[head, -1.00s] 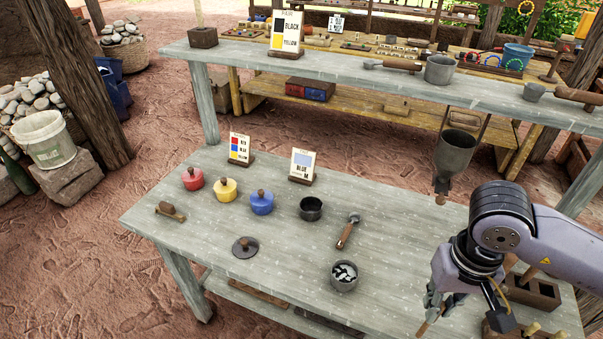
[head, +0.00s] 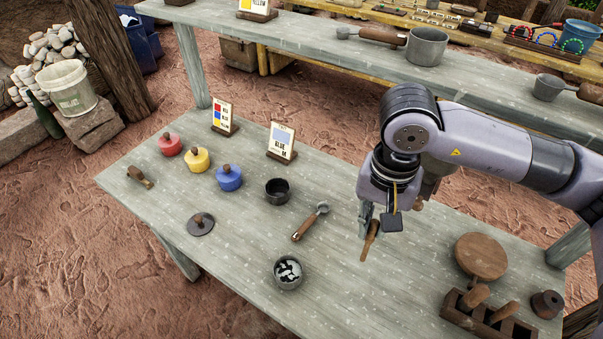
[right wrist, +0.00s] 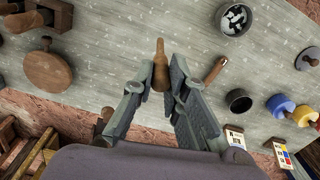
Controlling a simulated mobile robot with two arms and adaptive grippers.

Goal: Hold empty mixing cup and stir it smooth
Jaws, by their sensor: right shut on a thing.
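My right gripper (head: 368,226) is shut on a wooden stick-like tool (head: 371,243), held over the table right of the cups. The tool also shows between the fingers in the right wrist view (right wrist: 160,62); its far end is hidden. A dark, empty-looking cup (head: 277,197) stands upright in the middle of the table, and it shows in the right wrist view (right wrist: 238,101). A grey cup (head: 288,283) nearer the front holds white and dark pieces. Neither cup is touched by the gripper. My left gripper is not in view.
A wooden-handled scoop (head: 308,223) lies between cups and gripper. Red (head: 170,145), yellow (head: 197,160) and blue (head: 229,180) lidded pots stand left, near a loose lid (head: 201,225). A round board (head: 481,257) and wooden rack (head: 455,318) are at right.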

